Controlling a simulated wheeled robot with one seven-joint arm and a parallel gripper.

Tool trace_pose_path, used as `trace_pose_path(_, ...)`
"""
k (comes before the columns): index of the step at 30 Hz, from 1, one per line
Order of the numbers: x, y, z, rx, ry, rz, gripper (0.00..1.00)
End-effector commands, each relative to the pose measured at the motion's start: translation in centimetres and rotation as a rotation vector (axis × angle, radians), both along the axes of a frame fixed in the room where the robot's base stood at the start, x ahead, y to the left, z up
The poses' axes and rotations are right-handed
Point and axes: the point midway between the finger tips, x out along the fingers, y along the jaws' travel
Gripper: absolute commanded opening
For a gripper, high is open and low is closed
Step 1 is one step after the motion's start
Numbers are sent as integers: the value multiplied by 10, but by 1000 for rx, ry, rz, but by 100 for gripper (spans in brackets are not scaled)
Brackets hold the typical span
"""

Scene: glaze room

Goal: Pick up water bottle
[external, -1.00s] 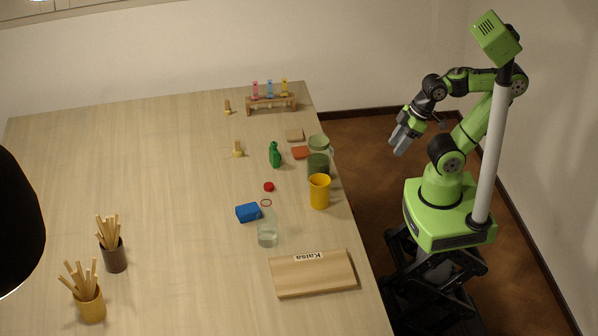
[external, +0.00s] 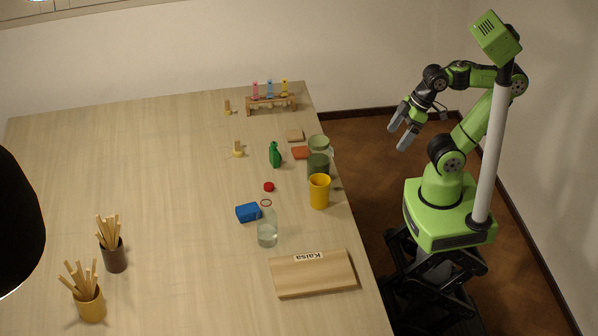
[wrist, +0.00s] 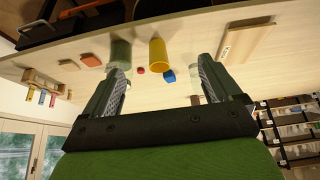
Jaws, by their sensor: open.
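A clear bottle (external: 267,232) with a red ring at its neck stands on the table, near the right side. A small green bottle (external: 275,155) stands farther back. My gripper (external: 399,137) is off the table's right edge, well apart from both bottles. It is open and empty, with its fingers pointing down and left. In the wrist view my gripper (wrist: 162,70) shows two spread fingers with nothing between them up close. I cannot clearly make out either bottle in that view.
A blue block (external: 247,212) and red cap (external: 268,187) lie near the clear bottle. The table's middle is clear.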

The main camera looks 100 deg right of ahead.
Motion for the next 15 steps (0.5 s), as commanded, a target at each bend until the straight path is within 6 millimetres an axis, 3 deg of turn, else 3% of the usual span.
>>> trace_pose_path(1, 2, 0, 19, 0, -8, 0, 91)
trace_pose_path(2, 9, 2, 25, 13, -6, -27, 91)
trace_pose_path(8, 94, 26, 40, 246, -48, -340, 91)
trace_pose_path(11, 144, 42, 43, 426, -53, -517, 91)
trace_pose_path(15, 224, 69, 39, 790, 6, -822, 91)
